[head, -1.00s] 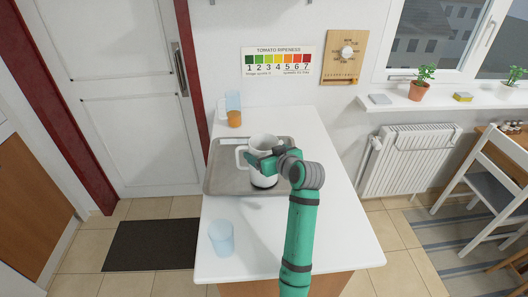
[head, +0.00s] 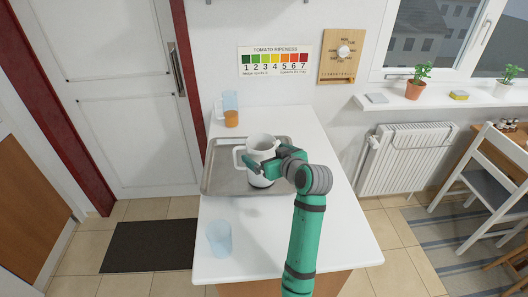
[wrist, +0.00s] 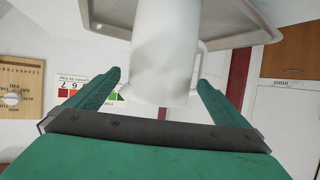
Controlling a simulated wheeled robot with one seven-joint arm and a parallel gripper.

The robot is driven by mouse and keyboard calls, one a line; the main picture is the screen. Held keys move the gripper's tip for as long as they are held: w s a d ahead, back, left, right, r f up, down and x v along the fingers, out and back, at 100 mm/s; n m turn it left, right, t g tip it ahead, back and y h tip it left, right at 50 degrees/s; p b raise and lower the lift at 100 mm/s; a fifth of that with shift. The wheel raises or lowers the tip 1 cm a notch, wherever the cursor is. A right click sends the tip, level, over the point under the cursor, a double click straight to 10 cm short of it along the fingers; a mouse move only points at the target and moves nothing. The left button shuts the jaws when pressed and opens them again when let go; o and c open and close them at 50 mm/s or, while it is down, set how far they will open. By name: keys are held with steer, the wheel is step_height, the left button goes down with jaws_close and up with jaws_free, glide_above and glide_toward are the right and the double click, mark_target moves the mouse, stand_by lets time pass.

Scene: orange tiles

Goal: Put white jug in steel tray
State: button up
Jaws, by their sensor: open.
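The white jug (head: 262,147) stands upright on the steel tray (head: 221,182) on the white counter, its handle pointing left in the head view. My gripper (head: 265,167) is at the jug's near right side, with its fingers open. In the wrist view the jug (wrist: 165,50) shows between and beyond the two spread fingers of my gripper (wrist: 158,88), with a visible gap on each side. The tray's edge (wrist: 235,38) shows behind the jug there. The jug's lower right part is partly hidden by my gripper in the head view.
A pale blue cup (head: 220,238) stands at the counter's near left. The counter (head: 345,245) is clear to the right of my arm.

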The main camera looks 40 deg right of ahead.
steer(key=v, duration=0.8)
steer(key=shift+s, duration=0.2)
steer(key=shift+w, duration=0.15)
